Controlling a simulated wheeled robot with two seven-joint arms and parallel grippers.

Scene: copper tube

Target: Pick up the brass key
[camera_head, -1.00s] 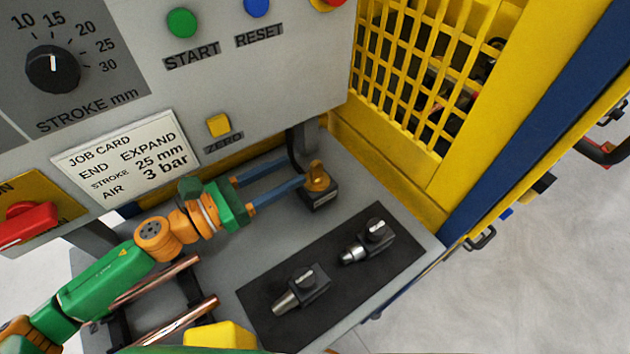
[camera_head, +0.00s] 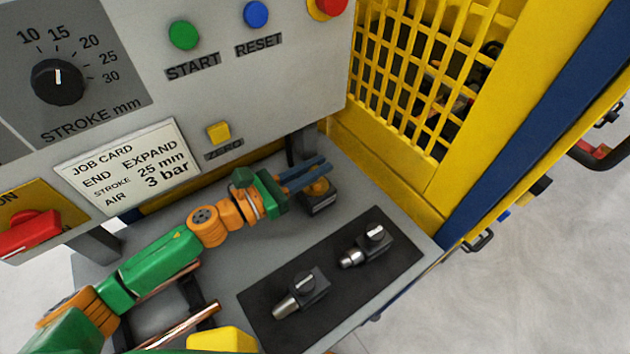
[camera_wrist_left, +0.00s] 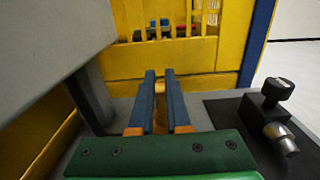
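The brass key (camera_head: 319,187) stands on a small dark block (camera_head: 321,205) at the back of the grey bench, below the front panel. My left gripper (camera_head: 327,163) has its two blue fingers around the key's upper part, with a narrow gap between them. In the left wrist view a strip of the brass key (camera_wrist_left: 160,112) fills the space between the fingers (camera_wrist_left: 160,72), which look shut on it. The fingers hide part of the key. The key looks still at its block. My right gripper is not in view.
A black mat (camera_head: 330,256) carries two dark fittings with metal ends, (camera_head: 300,293) and (camera_head: 365,245), right of the arm. Copper tubes (camera_head: 180,325) lie on a rack below the arm. A yellow mesh guard (camera_head: 420,80) stands behind, and a panel support is close behind the fingers.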

